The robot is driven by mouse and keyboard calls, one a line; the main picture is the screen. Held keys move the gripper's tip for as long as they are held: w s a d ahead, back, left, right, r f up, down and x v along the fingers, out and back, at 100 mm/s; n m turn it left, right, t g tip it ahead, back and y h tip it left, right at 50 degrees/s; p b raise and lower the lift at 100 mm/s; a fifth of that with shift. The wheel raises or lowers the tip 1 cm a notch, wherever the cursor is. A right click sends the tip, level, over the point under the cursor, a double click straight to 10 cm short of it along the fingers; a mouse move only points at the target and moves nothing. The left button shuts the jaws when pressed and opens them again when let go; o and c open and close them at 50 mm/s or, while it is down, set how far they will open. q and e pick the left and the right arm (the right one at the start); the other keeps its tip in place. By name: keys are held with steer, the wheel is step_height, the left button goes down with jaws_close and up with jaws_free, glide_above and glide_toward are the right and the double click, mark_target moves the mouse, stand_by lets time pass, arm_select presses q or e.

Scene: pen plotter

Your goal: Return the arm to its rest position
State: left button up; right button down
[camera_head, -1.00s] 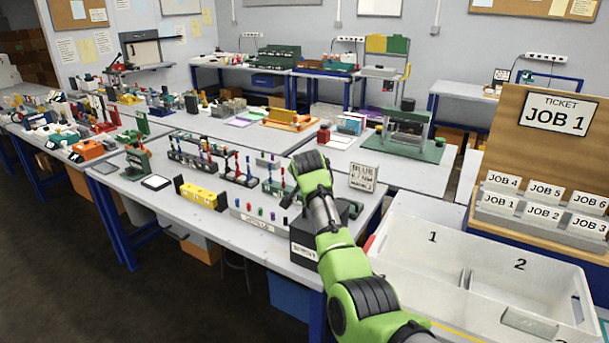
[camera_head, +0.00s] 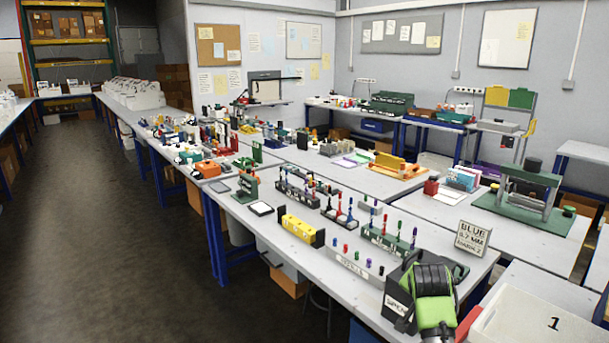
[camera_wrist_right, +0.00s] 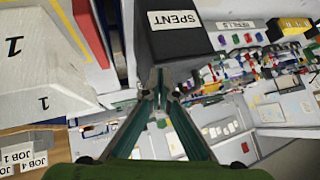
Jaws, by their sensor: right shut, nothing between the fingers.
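My right arm (camera_head: 433,296) is lime green and black and comes up from the bottom right of the head view, in front of the black SPENT box (camera_head: 396,300). Its fingers are hidden in that view. In the right wrist view my right gripper (camera_wrist_right: 160,88) is shut, its green fingers meeting with nothing between them. The fingertips appear just below the SPENT box (camera_wrist_right: 178,40) in the picture, and I see no contact. My left gripper is in neither view.
A marker rack (camera_head: 385,238), a yellow block (camera_head: 302,230) and a BLUE 0.7 MM sign (camera_head: 472,238) stand on the near table. A white bin marked 1 (camera_head: 535,318) is at the lower right. Dark floor (camera_head: 130,270) lies open at left.

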steer(key=s+a+f+n+g+y, duration=0.1)
steer(key=s+f+n, duration=0.2)
steer(key=s+f, duration=0.5)
steer(key=s+a+f+n+g, duration=0.15)
steer(key=s+f, duration=0.35)
steer(key=s, duration=0.6)
steer(key=s+a+f+n+g+y, duration=0.15)
steer(key=s+a+n, duration=0.25)
steer(key=s, duration=0.8)
steer(key=s+a+f+n+g+y, duration=0.15)
steer(key=s+a+n, duration=0.25)
steer(key=s, duration=0.9)
step_height(320, 180, down, 25)
steer(key=s, duration=0.2)
steer(key=s+d+f+g, duration=0.1)
steer(key=s+d+f, duration=0.2)
steer(key=s+f, duration=1.3)
steer(key=shift+s+f+g, duration=0.35)
steer(key=shift+f, duration=0.1)
